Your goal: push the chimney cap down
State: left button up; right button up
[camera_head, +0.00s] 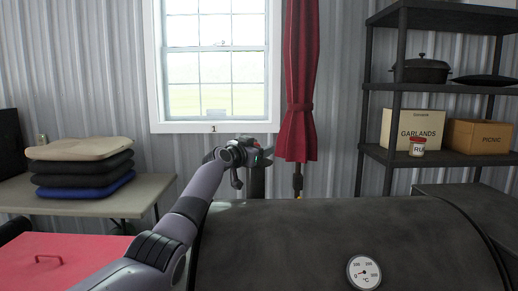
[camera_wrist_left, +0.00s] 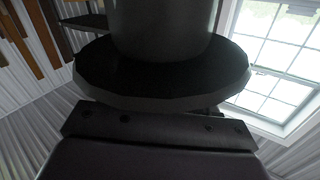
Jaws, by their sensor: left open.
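The chimney (camera_head: 257,186) is a dark upright pipe behind the barrel of the smoker (camera_head: 300,240). In the head view its top is hidden by my left gripper (camera_head: 258,154), which is right at it. In the left wrist view a dark round disc, apparently the chimney cap (camera_wrist_left: 160,78), lies across the pipe (camera_wrist_left: 163,25) close in front of my gripper's body. Whether they touch cannot be told. My left gripper is open, with its fingers hard to make out. My right gripper is in neither view.
A table (camera_head: 60,199) with stacked cushions (camera_head: 83,167) stands at the left, behind a red lid (camera_head: 60,262). A dark shelf (camera_head: 455,157) with boxes stands at the right. A thermometer (camera_head: 363,272) sits on the smoker.

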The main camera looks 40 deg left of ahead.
pick_arm(q)
jog(key=shift+s, duration=0.15)
jog(key=shift+s+d+b, duration=0.2)
jog(key=shift+s, duration=1.5)
jog(key=shift+s+d+b, duration=0.15)
jog(key=shift+s+b, duration=0.05)
jog(key=shift+s, duration=1.5)
